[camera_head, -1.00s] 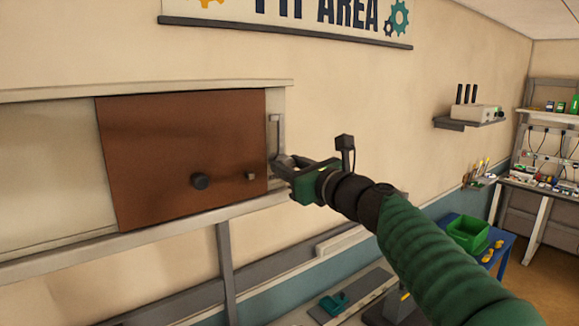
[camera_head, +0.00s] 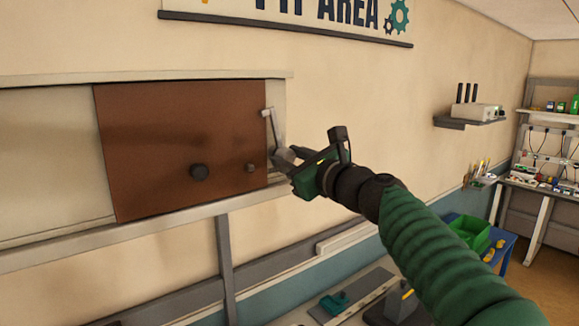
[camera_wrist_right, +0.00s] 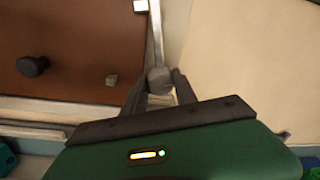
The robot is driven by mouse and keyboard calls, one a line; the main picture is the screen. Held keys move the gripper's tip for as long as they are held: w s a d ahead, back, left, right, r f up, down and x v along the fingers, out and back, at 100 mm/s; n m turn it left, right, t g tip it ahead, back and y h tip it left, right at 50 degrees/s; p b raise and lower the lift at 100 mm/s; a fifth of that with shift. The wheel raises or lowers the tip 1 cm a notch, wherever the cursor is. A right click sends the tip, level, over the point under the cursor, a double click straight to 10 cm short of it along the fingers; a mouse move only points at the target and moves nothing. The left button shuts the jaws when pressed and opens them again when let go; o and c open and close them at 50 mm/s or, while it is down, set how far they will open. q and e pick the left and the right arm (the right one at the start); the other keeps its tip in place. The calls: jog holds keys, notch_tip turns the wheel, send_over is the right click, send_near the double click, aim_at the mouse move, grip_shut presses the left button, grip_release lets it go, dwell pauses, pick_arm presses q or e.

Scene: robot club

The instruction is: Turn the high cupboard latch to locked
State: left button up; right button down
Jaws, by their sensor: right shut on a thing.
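The latch (camera_head: 272,128) is a thin grey bar with a round knob at its lower end, at the right edge of the high cupboard's brown door (camera_head: 180,150). The bar leans, its top tipped to the left over the door's edge. My right gripper (camera_head: 284,157) is shut on the latch's knob. In the right wrist view the knob (camera_wrist_right: 159,80) sits between the two fingers, and the bar runs up from it. The fingers partly hide the knob in the head view. My left gripper is in neither view.
The door carries a dark round knob (camera_head: 199,172) and a small square stud (camera_head: 251,168). A grey rail (camera_head: 130,230) runs below the cupboard. A wall shelf with a device (camera_head: 470,115) and a green bin (camera_head: 469,232) are at the right. The wall right of the latch is bare.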

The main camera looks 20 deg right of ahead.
jog(key=n+b, duration=0.2)
jog(key=n, duration=0.1)
jog(key=n+b, duration=0.1)
jog(key=b, duration=0.1)
jog(key=shift+f+n, duration=0.3)
jog(key=shift+w+f+n+y+b, duration=0.1)
jog(key=shift+n+y+b, duration=0.25)
jog(key=shift+n+b, duration=1.85)
jog(key=shift+w+f+n+y+b, duration=0.1)
jog(key=shift+n+y+b, duration=0.45)
jog(key=shift+n, duration=3.05)
jog(key=c, duration=1.1)
grip_release()
jog(key=shift+s+r, duration=0.1)
jog(key=shift+o, duration=0.7)
jog(key=shift+r, duration=0.1)
